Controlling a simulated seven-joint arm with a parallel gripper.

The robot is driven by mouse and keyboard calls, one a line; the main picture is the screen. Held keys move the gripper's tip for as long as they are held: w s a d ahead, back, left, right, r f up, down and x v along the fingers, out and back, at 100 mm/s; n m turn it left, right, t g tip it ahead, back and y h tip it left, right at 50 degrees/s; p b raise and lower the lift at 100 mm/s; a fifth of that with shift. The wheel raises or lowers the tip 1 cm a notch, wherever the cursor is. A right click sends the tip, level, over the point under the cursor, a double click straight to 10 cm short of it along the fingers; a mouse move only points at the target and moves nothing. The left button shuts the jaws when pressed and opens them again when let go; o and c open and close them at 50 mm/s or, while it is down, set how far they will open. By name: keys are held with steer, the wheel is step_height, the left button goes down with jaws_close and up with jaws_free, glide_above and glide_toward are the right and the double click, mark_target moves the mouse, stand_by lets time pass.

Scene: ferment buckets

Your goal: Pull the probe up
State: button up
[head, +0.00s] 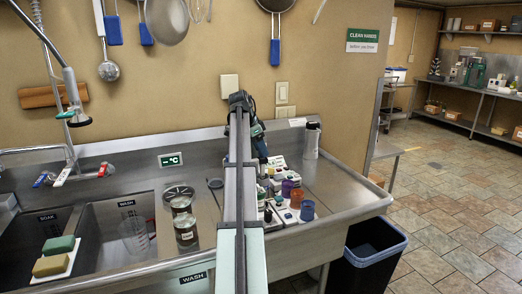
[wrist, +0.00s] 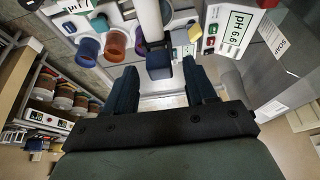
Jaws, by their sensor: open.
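In the wrist view my gripper (wrist: 161,82) is open, with its two dark fingers apart. A white shaft (wrist: 151,20) with a dark blue block (wrist: 158,66) at its near end shows just beyond and between the fingertips. It looks like the probe or its holder; I cannot tell which. I see no clear contact with the fingers. In the head view my arm runs over the counter and hides most of the gripper and the probe.
To the left are a jar (head: 186,232) and the sinks. The counter's right end (head: 350,190) is clear.

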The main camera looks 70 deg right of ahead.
steer(key=shift+s+d+f, duration=0.1)
steer(key=shift+f, duration=0.35)
steer(key=shift+c, duration=0.4)
jaws_close()
